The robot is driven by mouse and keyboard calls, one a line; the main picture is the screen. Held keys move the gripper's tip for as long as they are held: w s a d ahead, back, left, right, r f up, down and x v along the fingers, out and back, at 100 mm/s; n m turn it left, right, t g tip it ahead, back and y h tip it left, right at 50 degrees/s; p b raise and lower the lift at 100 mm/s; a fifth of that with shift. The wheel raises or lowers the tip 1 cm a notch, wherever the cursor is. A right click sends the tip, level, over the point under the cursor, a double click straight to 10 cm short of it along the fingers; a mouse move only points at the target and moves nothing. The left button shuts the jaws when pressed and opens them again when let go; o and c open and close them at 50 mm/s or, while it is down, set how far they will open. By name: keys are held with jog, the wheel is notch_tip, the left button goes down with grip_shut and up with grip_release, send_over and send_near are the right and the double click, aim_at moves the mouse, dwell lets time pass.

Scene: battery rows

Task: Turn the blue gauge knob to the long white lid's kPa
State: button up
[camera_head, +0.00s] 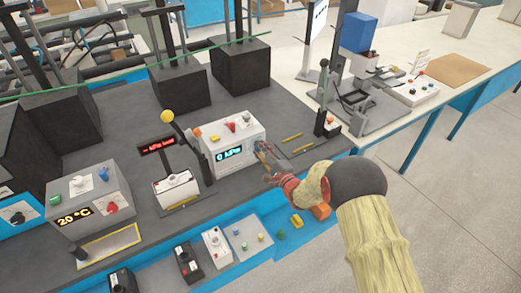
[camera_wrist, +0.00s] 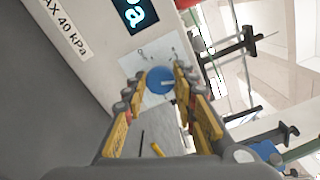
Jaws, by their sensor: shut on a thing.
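The blue gauge knob (camera_wrist: 160,80) sits on a pale plate on the front of a white gauge box (camera_head: 235,133). The box display (camera_head: 229,154) reads "0 kPa"; only part of it shows in the wrist view (camera_wrist: 138,14). My gripper (camera_wrist: 159,77) is shut on the knob, with a finger on each side. In the head view my gripper (camera_head: 262,150) is at the box's right end and hides the knob. A label (camera_wrist: 64,28) ending "AX 40 kPa" is on the box. I cannot tell which thing is the long white lid.
A grey box (camera_head: 92,198) reading "20 °C" stands at left. A small white-topped unit (camera_head: 175,188) and a yellow ball-topped lever (camera_head: 167,117) stand left of the gauge. A black post (camera_head: 322,100) stands at right. Blue-edged lower panels (camera_head: 248,238) with buttons run along the front.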

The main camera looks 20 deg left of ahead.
jog(key=shift+m, duration=0.7)
jog(key=shift+f, duration=0.1)
jog(key=o, duration=1.2)
jog(key=shift+c, duration=0.2)
jog(key=v, duration=1.2)
